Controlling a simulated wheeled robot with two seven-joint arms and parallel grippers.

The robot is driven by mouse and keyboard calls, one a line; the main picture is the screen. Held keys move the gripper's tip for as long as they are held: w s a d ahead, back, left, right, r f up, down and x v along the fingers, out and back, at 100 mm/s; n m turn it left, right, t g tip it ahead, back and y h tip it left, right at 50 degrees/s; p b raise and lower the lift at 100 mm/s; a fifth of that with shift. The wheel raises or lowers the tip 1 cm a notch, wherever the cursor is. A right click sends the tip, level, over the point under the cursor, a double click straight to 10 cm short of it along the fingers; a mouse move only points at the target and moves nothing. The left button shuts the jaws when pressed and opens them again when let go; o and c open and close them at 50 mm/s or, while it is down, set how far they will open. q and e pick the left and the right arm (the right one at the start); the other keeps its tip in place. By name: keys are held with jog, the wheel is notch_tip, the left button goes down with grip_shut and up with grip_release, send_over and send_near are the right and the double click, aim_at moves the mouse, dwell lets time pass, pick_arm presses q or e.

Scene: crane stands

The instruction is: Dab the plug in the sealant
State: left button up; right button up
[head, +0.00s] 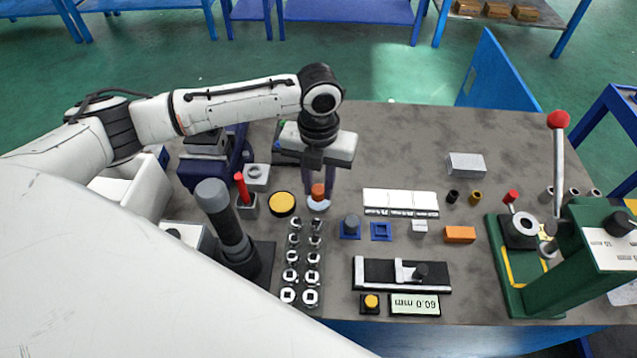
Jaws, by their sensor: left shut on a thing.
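My left gripper (319,186) points down over the table, its dark purple fingers shut on a small orange-brown plug (318,191). Right under the plug is a shallow round whitish dish (318,205). The plug overlaps the dish in the picture, and I cannot tell whether it touches what is in it. Just left of the dish lies a round yellow pad with a black rim (282,204). I cannot tell for sure which of these two holds the sealant. My right gripper is not in view.
A rack of several metal fittings (303,262) stands in front of the dish, with a dark upright cylinder (227,228) to its left. Blue square holders (381,232) and a white strip block (400,200) lie to the right. A green lever press (570,265) stands far right.

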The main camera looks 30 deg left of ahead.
aim_at(319, 189)
pick_arm(q)
jog(key=shift+f, duration=0.6)
dwell(0.7)
jog(key=shift+s+f+p, duration=0.1)
jog(key=shift+p, duration=0.25)
dwell(2.0)
notch_tip(319, 189, up, 3)
jog(key=p, duration=0.3)
notch_tip(319, 189, up, 2)
jog(key=shift+r+p, duration=0.1)
jog(key=shift+p, duration=1)
jog(key=shift+r, duration=1)
